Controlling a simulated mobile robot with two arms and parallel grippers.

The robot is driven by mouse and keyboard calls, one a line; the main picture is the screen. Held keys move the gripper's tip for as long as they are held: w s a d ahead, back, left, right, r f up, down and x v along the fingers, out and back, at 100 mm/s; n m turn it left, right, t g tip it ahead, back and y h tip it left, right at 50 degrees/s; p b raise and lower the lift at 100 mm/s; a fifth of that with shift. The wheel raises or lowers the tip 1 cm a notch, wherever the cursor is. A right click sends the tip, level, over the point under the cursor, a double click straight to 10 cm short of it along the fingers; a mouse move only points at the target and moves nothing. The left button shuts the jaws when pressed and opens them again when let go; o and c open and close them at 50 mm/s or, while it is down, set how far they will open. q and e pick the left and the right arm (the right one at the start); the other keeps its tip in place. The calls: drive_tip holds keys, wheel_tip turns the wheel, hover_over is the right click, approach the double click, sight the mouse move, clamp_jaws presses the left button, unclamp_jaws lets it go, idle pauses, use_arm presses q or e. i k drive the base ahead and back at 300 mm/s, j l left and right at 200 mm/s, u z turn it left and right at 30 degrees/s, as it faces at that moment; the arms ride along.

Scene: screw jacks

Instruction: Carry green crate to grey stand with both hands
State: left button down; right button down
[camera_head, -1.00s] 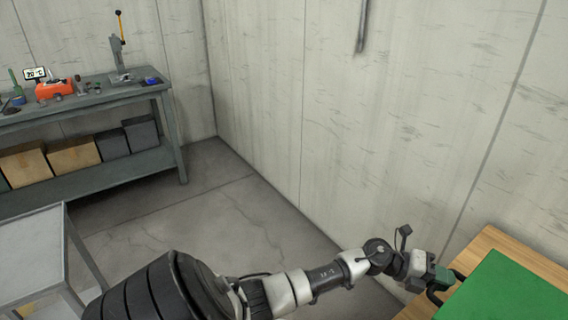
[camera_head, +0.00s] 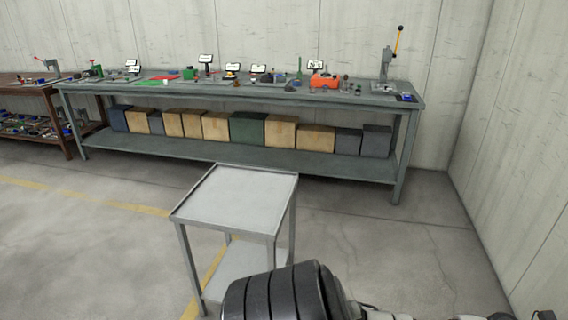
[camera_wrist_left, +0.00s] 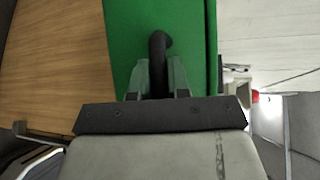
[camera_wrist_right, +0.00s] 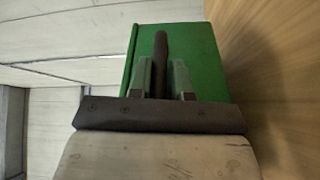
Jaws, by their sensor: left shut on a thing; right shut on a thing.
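The green crate shows in the left wrist view (camera_wrist_left: 196,45) and the right wrist view (camera_wrist_right: 205,60); it is outside the head view. My left gripper (camera_wrist_left: 159,62) is shut on a dark handle on one side of the crate. My right gripper (camera_wrist_right: 162,66) is shut on another dark handle of it. A wooden surface lies beside or beneath the crate; I cannot tell whether they touch. The grey stand (camera_head: 245,188), a small table with a flat, empty top and a lower shelf, stands in the middle of the head view.
A long grey workbench (camera_head: 240,150) with tools on top and boxes on its shelf stands behind the stand. A brown bench (camera_head: 65,110) is at the far left. The wooden surface (camera_wrist_left: 60,60) is close to my grippers. Open floor (camera_head: 90,230) lies left of the stand.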

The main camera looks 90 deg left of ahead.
sight(240, 193)
drive_tip(key=u, duration=0.45)
drive_tip(key=j+u, duration=0.1)
drive_tip(key=u, duration=0.8)
drive_tip(key=j+u, duration=0.1)
drive_tip(key=u, duration=0.8)
drive_tip(key=i+j, duration=0.25)
drive_tip(key=j, duration=0.15)
drive_tip(key=i+j, duration=0.2)
drive_tip(key=j, duration=0.2)
drive_tip(key=i+j, duration=0.25)
drive_tip(key=j, duration=0.15)
drive_tip(key=i+j, duration=0.2)
drive_tip(key=j, duration=0.25)
drive_tip(key=i+j, duration=0.25)
drive_tip(key=j, duration=0.15)
drive_tip(key=i+j, duration=0.25)
drive_tip(key=j, duration=0.15)
